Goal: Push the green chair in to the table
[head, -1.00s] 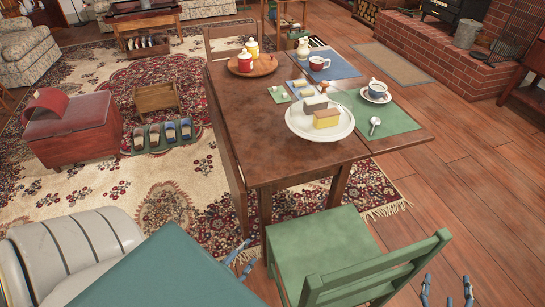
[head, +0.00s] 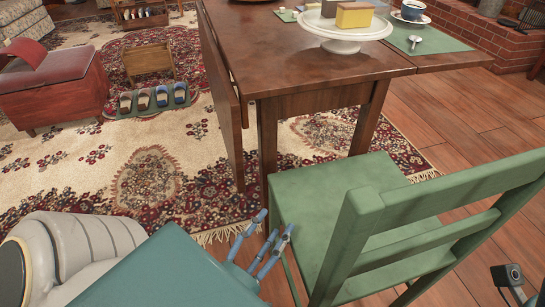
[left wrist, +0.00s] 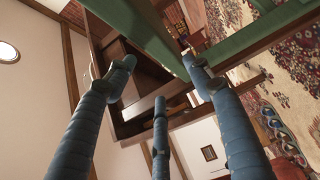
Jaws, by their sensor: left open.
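The green chair (head: 320,205) stands at the near end of the brown wooden table (head: 290,55). Its seat faces the table and its slatted back is on the near right side. The seat's far edge hides part of the table legs; I cannot tell whether it reaches under the top. My left gripper (head: 264,242) is open and empty, just left of the seat. In the left wrist view, its blue fingers (left wrist: 155,78) are spread, with green chair bars (left wrist: 150,35) in front; contact is unclear. My right gripper's fingers are out of view.
A white cake stand (head: 345,30), a cup (head: 412,10) and a spoon (head: 415,42) are on the table. A patterned rug (head: 150,185) lies left and under the table. Bare wood floor (head: 470,120) is clear at right.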

